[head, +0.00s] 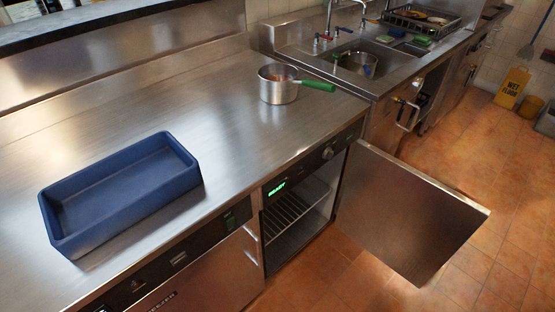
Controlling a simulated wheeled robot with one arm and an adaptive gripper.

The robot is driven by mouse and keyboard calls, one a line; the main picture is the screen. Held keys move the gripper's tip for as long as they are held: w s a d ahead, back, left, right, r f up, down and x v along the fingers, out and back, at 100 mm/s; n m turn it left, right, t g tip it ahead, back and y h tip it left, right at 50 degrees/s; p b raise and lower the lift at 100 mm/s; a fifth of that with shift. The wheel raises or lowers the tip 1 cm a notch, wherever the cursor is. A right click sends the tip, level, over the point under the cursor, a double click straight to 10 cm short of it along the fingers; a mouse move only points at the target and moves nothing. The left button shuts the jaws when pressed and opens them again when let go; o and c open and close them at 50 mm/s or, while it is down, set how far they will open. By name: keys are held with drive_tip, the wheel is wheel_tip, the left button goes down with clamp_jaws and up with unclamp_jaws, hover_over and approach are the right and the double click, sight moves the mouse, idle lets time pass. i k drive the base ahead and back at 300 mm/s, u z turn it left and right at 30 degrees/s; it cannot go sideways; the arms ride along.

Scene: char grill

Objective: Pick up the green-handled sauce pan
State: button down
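A small metal sauce pan (279,91) stands upright on the steel counter (225,110), near the counter's right end. Its green handle (318,86) points right, towards the sink. Something reddish-brown shows inside the pan, too small to make out. My gripper is not in view, and nothing touches the pan.
A blue rectangular tray (190,190) sits empty on the counter at the left. Below, an oven door (410,210) stands wide open into the floor space. A sink (358,62) with taps and a dish rack (420,20) lies right. The counter between tray and pan is clear.

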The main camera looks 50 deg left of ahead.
sight(296, 87)
drive_tip(key=u, duration=0.5)
drive_tip(key=i, duration=0.95)
drive_tip(key=u, duration=1.5)
drive_tip(key=i, duration=0.5)
drive_tip(key=u, duration=0.45)
